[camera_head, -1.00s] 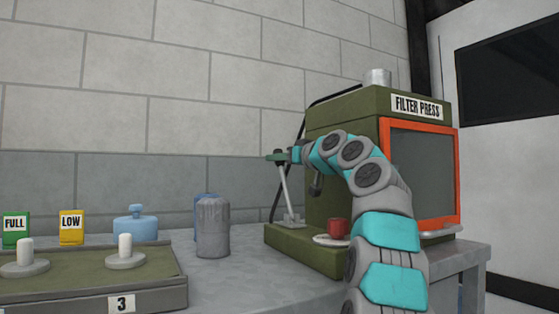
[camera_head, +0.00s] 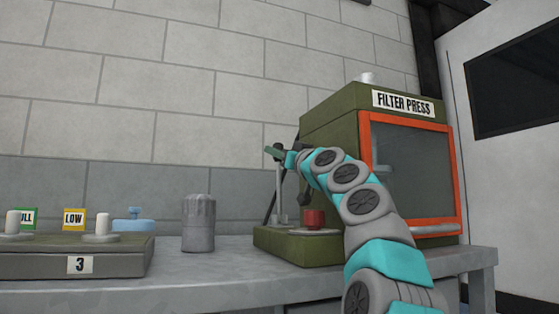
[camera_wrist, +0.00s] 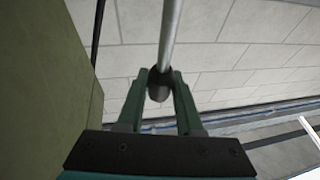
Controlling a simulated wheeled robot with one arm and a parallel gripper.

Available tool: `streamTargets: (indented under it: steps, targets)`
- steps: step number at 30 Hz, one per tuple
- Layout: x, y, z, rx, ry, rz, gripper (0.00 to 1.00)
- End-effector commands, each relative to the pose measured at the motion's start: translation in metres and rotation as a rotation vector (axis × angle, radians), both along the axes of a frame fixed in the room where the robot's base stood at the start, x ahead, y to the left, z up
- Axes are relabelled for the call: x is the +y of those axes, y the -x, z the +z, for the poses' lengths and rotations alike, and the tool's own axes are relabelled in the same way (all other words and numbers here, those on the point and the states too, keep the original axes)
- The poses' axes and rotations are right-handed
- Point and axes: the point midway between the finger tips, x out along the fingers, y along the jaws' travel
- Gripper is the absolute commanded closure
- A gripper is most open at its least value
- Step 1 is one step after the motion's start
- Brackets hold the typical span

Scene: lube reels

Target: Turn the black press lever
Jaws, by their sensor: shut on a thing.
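The press lever is a grey metal rod (camera_head: 279,190) standing nearly upright at the left front of the green filter press (camera_head: 335,125). Its black knob (camera_wrist: 159,91) shows in the wrist view, with the rod (camera_wrist: 170,35) running away from it. My gripper (camera_head: 273,152) is at the lever's top end in the head view, with my arm reaching in from the lower right. In the wrist view the green fingers of my gripper (camera_wrist: 160,78) are shut on the black knob, one on each side. The knob is too small to make out in the head view.
A red cup (camera_head: 314,218) stands on the press base close to the lever. A grey canister (camera_head: 198,223) is left of the press on the grey table (camera_head: 220,279). A tray marked 3 (camera_head: 120,265) holds white-pegged discs. An orange-framed window (camera_head: 412,170) fronts the press.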

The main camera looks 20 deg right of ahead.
Motion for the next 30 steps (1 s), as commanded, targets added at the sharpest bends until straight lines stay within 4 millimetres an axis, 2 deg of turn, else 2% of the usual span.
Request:
streamTargets:
  steps: [1, 18, 19, 26, 30]
  targets:
    - [0.0, 0.008, 0.007, -0.022, -0.007, 0.001, 1.0]
    - [-0.001, 0.005, -0.005, -0.03, -0.008, -0.002, 1.0]
    - [-0.001, 0.005, -0.006, -0.03, -0.008, -0.002, 0.62]
    - [0.0, 0.005, -0.005, -0.03, -0.007, -0.001, 0.36]
    - [0.0, 0.005, -0.005, -0.03, -0.007, 0.0, 0.36]
